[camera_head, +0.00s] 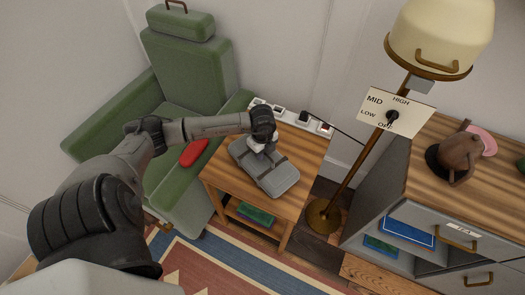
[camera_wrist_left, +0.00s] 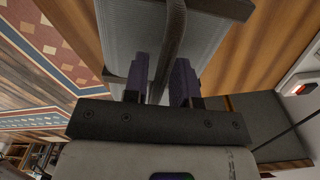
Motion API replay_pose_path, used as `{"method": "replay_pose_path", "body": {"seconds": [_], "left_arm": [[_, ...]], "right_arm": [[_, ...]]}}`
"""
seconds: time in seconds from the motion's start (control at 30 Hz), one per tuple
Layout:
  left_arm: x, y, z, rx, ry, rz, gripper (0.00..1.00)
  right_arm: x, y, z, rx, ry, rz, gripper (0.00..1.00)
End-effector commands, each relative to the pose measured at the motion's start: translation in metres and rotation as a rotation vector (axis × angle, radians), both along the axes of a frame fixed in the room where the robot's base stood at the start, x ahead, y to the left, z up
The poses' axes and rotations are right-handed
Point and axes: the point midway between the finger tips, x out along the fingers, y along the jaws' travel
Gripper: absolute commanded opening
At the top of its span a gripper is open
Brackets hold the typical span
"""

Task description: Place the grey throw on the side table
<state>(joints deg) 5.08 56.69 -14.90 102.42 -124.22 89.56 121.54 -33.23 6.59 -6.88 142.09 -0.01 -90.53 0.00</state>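The grey throw (camera_head: 275,174) is a folded grey bundle with dark straps, lying on the wooden side table (camera_head: 305,146). My left gripper (camera_head: 258,148) is at the throw's upper left part, pointing down from above. In the left wrist view, the two fingers (camera_wrist_left: 160,80) stand apart on either side of a dark strap of the throw (camera_wrist_left: 121,30). A gap shows between strap and right finger; the fingertips' contact is hidden. My right gripper is in neither view.
A power strip (camera_head: 294,118) runs along the table's back edge. A green armchair (camera_head: 190,62) with a red item (camera_head: 194,152) stands left. A floor lamp (camera_head: 352,180) and a grey cabinet (camera_head: 375,205) with a brown teapot (camera_head: 458,154) stand right. A patterned rug (camera_head: 225,262) lies in front.

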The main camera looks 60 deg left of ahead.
Motion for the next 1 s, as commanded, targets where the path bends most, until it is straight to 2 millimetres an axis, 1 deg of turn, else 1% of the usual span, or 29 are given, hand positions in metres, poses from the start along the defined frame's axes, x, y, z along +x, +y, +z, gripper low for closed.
{"method": "replay_pose_path", "body": {"seconds": [0.03, 0.1, 0.13, 0.37, 0.47, 0.57, 0.8, 1.0], "left_arm": [[0.0, 0.0, 0.0, 0.0, 0.0, 0.0, 0.3], [0.0, 0.0, 0.0, 0.0, 0.0, 0.0, 0.37], [0.0, 0.0, 0.0, 0.0, 0.0, 0.0, 0.37], [0.0, 0.0, 0.001, 0.0, 0.0, 0.0, 0.37], [0.0, 0.0, 0.009, 0.0, -0.002, 0.0, 0.37], [0.0, 0.001, 0.024, 0.001, -0.002, -0.001, 0.37], [0.0, 0.001, 0.07, 0.002, -0.001, -0.001, 0.37], [0.0, 0.0, 0.101, 0.001, -0.002, 0.0, 0.37]], "right_arm": [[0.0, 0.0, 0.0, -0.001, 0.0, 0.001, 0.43], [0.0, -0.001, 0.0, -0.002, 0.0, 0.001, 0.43], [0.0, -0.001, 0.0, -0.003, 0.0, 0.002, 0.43], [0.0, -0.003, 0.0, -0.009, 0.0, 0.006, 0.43], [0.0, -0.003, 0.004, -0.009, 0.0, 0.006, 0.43], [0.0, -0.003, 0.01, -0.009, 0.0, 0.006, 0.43], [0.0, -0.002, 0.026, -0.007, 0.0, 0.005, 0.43], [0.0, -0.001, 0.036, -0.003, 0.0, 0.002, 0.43]]}}
